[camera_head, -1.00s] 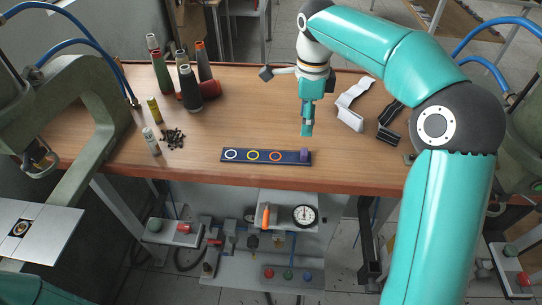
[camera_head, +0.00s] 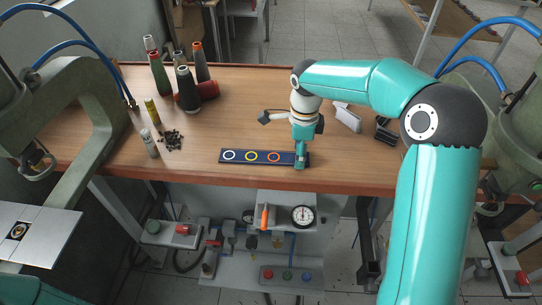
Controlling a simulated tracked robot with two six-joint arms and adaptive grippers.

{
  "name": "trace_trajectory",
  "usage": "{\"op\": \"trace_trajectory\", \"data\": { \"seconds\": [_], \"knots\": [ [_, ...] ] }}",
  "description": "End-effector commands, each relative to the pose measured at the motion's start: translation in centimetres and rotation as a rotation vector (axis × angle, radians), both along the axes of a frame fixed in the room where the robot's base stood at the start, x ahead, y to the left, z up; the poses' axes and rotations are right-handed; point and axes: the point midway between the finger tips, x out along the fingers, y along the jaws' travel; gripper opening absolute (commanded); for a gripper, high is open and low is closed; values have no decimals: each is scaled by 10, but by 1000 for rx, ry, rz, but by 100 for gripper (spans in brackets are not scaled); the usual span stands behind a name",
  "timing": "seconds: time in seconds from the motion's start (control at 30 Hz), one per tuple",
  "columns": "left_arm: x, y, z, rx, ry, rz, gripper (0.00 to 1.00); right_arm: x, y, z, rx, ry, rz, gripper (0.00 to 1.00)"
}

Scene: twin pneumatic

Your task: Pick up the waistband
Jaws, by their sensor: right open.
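A white folded strip (camera_head: 347,117), which looks like the waistband, lies on the right part of the table. My right arm hides its upper part. My right gripper (camera_head: 300,163) is open and points down at the right end of a dark blue board with coloured rings (camera_head: 242,157). It covers the spot of the small purple block, which is mostly hidden. I cannot tell whether the gripper touches the block. My left gripper is not in view.
A black item (camera_head: 386,132) lies right of the white strip. Thread cones (camera_head: 187,90) stand at the back left. Small dark pieces (camera_head: 172,140) and a spray can (camera_head: 150,143) are left of the board. Green presses flank the table.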

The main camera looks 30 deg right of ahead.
Motion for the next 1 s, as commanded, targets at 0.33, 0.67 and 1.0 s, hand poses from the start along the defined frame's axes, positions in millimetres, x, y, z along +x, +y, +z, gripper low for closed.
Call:
{"op": "trace_trajectory", "data": {
  "seconds": [0.33,0.67,1.0],
  "knots": [
    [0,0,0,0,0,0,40,0,0,0,0,0,0,29],
    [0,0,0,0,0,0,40,-1,0,0,0,2,0,0],
    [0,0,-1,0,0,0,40,0,0,11,-1,0,-1,0]
  ]
}}
